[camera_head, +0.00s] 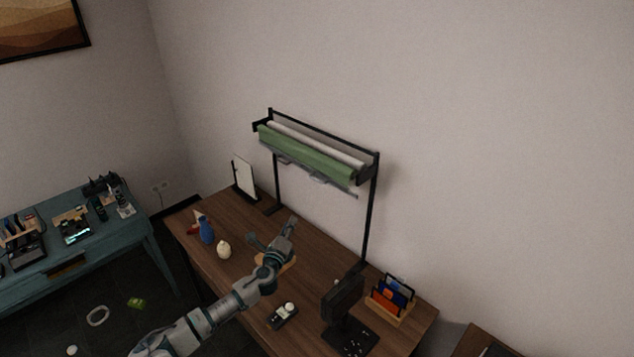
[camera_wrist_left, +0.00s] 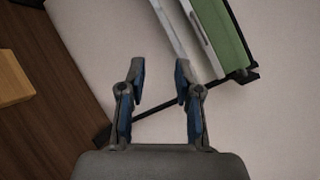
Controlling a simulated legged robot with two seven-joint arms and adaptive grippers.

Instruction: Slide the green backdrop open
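The green backdrop (camera_head: 306,155) is rolled up on a black stand (camera_head: 369,222) at the back of the wooden desk. A grey bar with handles (camera_head: 318,180) runs along its lower edge. In the left wrist view the green roll (camera_wrist_left: 220,32) and its pale bar (camera_wrist_left: 187,36) are at the upper right, beyond the fingers. My left gripper (camera_head: 276,232) is over the desk, below and in front of the backdrop, apart from it. In the left wrist view its two fingers (camera_wrist_left: 159,82) are spread with nothing between them. My right gripper is not in view.
The wooden desk (camera_head: 213,267) holds a blue vase (camera_head: 206,231), a cream pear-shaped item (camera_head: 224,250), a dark monitor-like device (camera_head: 342,296) and a file holder (camera_head: 391,298). A white panel (camera_head: 243,177) stands at the back left. A teal table (camera_head: 60,262) is at the left.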

